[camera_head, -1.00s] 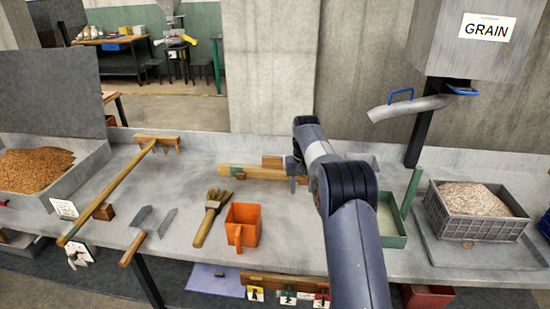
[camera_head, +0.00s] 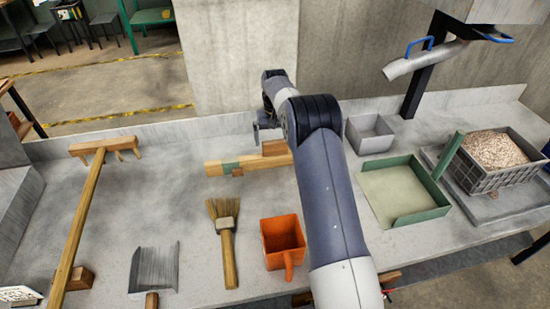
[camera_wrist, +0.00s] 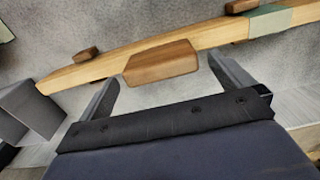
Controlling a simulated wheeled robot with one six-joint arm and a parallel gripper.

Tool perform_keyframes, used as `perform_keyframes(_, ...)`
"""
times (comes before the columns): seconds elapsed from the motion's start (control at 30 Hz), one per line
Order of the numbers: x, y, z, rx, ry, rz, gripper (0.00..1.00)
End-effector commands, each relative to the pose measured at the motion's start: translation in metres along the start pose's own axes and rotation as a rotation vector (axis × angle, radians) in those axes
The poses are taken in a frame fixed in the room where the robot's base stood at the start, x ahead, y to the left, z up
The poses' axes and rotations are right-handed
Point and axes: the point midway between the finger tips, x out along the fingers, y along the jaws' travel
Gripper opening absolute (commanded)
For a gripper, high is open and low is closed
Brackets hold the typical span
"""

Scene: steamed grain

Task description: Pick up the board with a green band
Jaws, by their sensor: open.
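The board (camera_head: 215,168) is a long pale wooden bar lying on the grey bench, with a green band (camera_head: 231,169) around it and a small knob beside the band. A brown wooden block (camera_head: 275,147) sits at its right part. My gripper (camera_head: 266,132) is over the board's far side, and my arm hides the board's right end. In the wrist view, the board (camera_wrist: 180,48) runs across the top, with the green band at upper right. My gripper (camera_wrist: 165,76) is open, and the brown block (camera_wrist: 162,63) shows between its fingertips. Contact cannot be told.
A brush (camera_head: 226,245), an orange scoop (camera_head: 283,243) and a metal dustpan (camera_head: 153,268) lie in front. A wooden rake (camera_head: 82,215) lies left. A green tray (camera_head: 400,219) and a crate of grain (camera_head: 490,178) stand right. A concrete wall is behind.

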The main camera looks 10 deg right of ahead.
Motion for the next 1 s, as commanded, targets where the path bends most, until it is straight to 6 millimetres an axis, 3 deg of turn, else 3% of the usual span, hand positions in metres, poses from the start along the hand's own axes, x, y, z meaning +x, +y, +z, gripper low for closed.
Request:
perform_keyframes(0.3,0.043,0.000,0.001,0.000,-0.003,0.000,1.00)
perform_keyframes(0.57,0.045,0.000,0.000,0.000,-0.001,0.000,1.00)
perform_keyframes(1.0,0.045,0.000,0.000,0.000,-0.001,0.000,0.64)
